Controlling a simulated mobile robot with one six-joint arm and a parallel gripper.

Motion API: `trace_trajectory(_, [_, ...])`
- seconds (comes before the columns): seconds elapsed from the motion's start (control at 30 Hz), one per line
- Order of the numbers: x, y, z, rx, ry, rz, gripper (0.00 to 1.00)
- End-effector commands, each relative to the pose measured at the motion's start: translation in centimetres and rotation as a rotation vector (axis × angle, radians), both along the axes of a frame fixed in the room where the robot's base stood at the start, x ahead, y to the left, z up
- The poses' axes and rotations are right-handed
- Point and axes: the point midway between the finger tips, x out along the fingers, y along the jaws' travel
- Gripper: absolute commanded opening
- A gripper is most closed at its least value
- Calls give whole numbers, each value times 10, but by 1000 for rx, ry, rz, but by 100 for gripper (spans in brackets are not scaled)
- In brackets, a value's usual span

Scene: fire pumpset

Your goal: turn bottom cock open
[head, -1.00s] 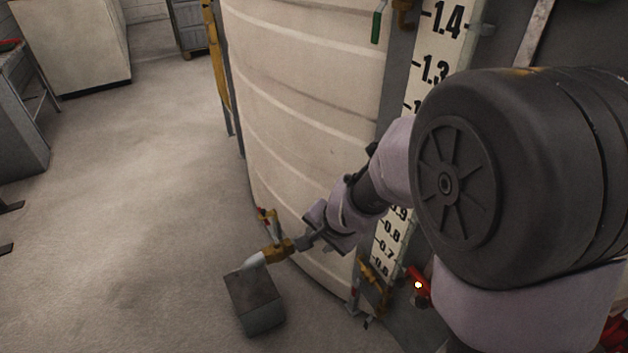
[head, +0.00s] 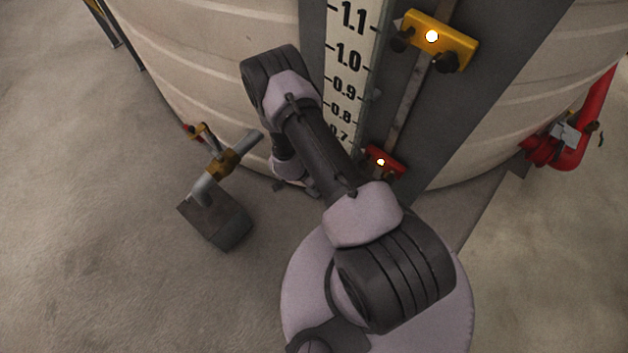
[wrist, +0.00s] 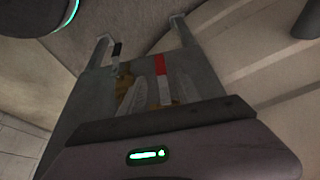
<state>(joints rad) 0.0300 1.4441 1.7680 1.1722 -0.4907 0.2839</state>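In the wrist view, a brass cock body (wrist: 125,88) shows beyond my gripper, in front of a grey panel. A lever with a red part and a white part (wrist: 161,72) stands to its right. A small black-tipped piece (wrist: 116,50) is at its upper left. My gripper (wrist: 141,38) is open, its two fingers apart, with these parts seen between them. I cannot tell whether a finger touches the lever. In the head view, my arm hides the cock at the foot of the gauge and most of my gripper.
The pale tank (head: 215,60) and its level scale (head: 352,60) stand behind my arm. A yellow block (head: 440,42) and a red block (head: 385,163) sit on a rail right of the scale. A brass valve (head: 222,163) over a grey box (head: 216,220) is at left.

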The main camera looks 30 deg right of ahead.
Motion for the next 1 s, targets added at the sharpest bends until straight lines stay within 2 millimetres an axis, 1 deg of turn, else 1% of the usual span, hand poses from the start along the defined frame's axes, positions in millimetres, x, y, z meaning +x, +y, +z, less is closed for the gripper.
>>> trace_trajectory(0.03, [1, -4, -15, 0, 1, -1, 39])
trace_trajectory(0.1, [3, -9, -27, 0, 0, 0, 39])
trace_trajectory(0.2, [5, -14, -38, 0, 0, 0, 39])
trace_trajectory(0.33, [7, -17, -44, 0, -1, 1, 39])
trace_trajectory(0.57, [7, -18, -44, 0, -1, 1, 39])
trace_trajectory(0.6, [7, -18, -44, 0, -1, 1, 37])
trace_trajectory(0.67, [7, -18, -44, 0, -1, 1, 25])
trace_trajectory(0.7, [7, -18, -44, 0, -1, 1, 18])
trace_trajectory(0.8, [7, -17, -44, 0, -1, 1, 0])
trace_trajectory(1.0, [7, -17, -44, 0, -1, 1, 0])
